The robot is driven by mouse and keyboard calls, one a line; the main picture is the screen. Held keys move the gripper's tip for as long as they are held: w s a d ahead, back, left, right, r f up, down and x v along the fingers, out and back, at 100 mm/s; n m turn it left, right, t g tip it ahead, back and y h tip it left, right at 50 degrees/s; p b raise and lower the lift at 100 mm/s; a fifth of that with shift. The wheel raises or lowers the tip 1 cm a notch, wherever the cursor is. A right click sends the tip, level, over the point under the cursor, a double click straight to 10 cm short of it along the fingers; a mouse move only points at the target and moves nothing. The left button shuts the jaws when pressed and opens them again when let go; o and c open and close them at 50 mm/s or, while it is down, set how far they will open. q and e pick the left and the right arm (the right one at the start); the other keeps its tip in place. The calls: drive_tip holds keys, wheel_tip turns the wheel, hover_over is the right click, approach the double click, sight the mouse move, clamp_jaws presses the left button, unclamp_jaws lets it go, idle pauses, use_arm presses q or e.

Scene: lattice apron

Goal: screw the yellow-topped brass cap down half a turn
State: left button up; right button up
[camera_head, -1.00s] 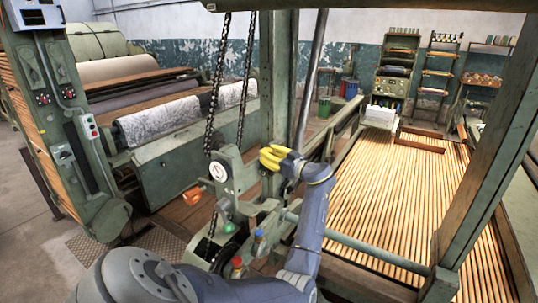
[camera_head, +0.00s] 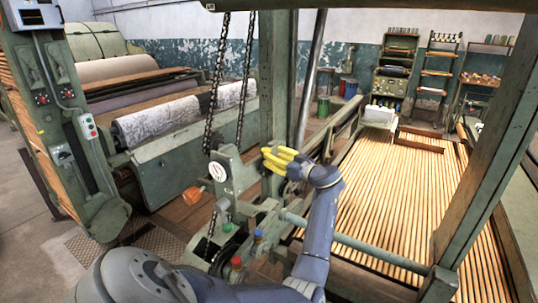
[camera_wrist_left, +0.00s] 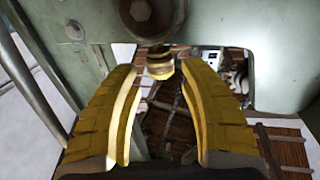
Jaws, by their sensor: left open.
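The yellow-topped brass cap (camera_wrist_left: 160,62) shows in the left wrist view, under a round dark bolt-like part on a green machine plate. My left gripper (camera_wrist_left: 158,72) is open, its two yellow fingers spread to either side below the cap in that picture. I cannot tell how near the fingertips are to the cap, and I see no contact. In the head view my left gripper (camera_head: 273,157) is beside the green upright post, its fingers pointing left. I cannot make out the cap in the head view. My right gripper is not in view.
A green machine bracket with a white dial (camera_head: 218,172) stands left of the gripper. Chains (camera_head: 244,98) hang close by. A red-topped part (camera_head: 236,263) and a blue-topped part (camera_head: 258,236) sit below. A slatted bed (camera_head: 400,195) lies to the right.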

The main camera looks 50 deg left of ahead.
use_arm(q)
drive_tip(key=d, duration=0.8)
drive_tip(key=shift+w+d, duration=0.25)
drive_tip(key=shift+w, duration=0.15)
drive_tip(key=shift+o, duration=0.6)
drive_tip(key=shift+o, duration=0.9)
drive_tip(key=shift+r, duration=0.15)
drive_tip(key=w+a+r+g+h, duration=0.1)
drive_tip(key=w+a+r, duration=0.1)
drive_tip(key=w+r, duration=0.3)
drive_tip(key=n+g+h, duration=0.1)
drive_tip(key=n+g, duration=0.3)
drive_tip(key=g, duration=0.2)
approach(269, 149)
drive_tip(key=x, duration=0.9)
drive_tip(key=shift+s+a+f, duration=0.25)
drive_tip(key=shift+s, duration=0.05)
